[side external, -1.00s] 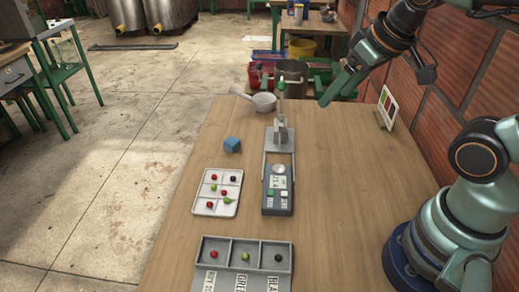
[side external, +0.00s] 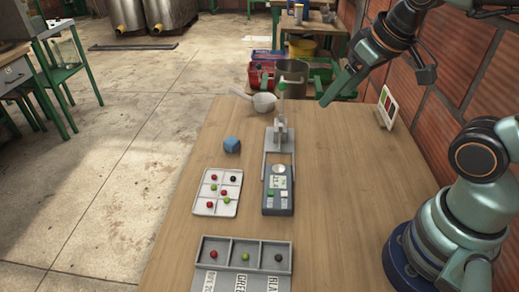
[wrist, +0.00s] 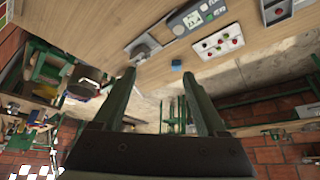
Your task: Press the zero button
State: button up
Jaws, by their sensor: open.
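The labels are too small to read, so I cannot tell which is the zero button. The device also shows at the top of the wrist view (wrist: 184,20). My gripper (side external: 323,103) is open and empty, raised at the table's far right, well away from the device. Its two fingers show apart in the wrist view (wrist: 158,76).
A white tray (side external: 206,208) with red, green and black berries lies left of the device. A blue cube (side external: 232,145) sits behind it. A three-compartment sorting tray (side external: 199,249) is at the front. A lever stand (side external: 280,139) rises behind the device.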

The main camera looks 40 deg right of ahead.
grip_shut()
dwell(1.5)
